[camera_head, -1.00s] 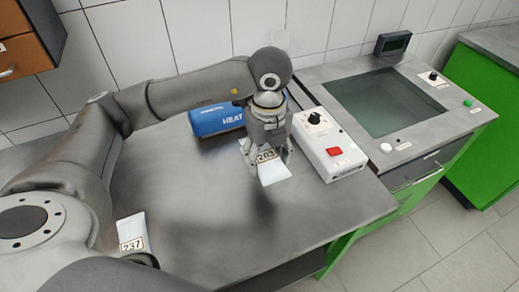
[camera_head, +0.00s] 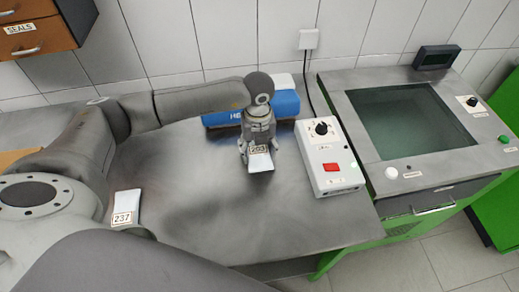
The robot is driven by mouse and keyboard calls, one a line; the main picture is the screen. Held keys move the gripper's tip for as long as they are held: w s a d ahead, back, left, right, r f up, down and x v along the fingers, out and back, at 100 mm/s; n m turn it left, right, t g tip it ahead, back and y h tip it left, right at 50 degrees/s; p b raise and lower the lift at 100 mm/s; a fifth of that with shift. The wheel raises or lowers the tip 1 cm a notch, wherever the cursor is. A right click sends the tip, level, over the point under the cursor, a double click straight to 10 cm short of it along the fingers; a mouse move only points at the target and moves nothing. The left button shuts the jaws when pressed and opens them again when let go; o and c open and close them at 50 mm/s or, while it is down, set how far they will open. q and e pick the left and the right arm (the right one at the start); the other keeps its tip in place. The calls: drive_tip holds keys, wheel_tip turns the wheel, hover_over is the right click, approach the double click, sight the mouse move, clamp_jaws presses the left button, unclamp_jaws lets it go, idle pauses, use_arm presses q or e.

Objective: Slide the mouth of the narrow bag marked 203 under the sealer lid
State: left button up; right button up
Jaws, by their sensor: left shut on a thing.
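The narrow bag marked 203 (camera_head: 260,166) is held by my left gripper (camera_head: 258,155), which is shut on it. The bag's pale end hangs out toward the front of the bench, over the grey top. The blue heat sealer (camera_head: 222,118), with "HE" readable on it, lies behind the gripper. My gripper and wrist hide its middle. I cannot make out an opening under its lid from here. The bag shows in front of the sealer, with no part visibly under it. My right gripper is not in view.
A white control box (camera_head: 330,160) with a black knob and red switch stands just right of the gripper. A bag marked 237 (camera_head: 125,204) lies at left. A glass-topped unit (camera_head: 413,122) stands at right. The bench front is clear.

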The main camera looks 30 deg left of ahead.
use_arm(q)
drive_tip(key=shift+w+a+f, duration=0.1)
drive_tip(key=shift+w+f, duration=0.1)
drive_tip(key=shift+f, duration=0.05)
drive_tip(key=shift+w+a+r+b, duration=0.1)
drive_tip(key=shift+w+a+b, duration=0.45)
drive_tip(key=shift+w, duration=0.3)
drive_tip(key=shift+w+a+b, duration=0.55)
drive_tip(key=shift+w+a, duration=0.35)
drive_tip(key=shift+w, duration=0.25)
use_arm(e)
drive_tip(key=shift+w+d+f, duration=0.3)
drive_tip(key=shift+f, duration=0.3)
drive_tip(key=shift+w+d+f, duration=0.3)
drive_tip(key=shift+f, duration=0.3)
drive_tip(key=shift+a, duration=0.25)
use_arm(q)
drive_tip(key=o, duration=1.3)
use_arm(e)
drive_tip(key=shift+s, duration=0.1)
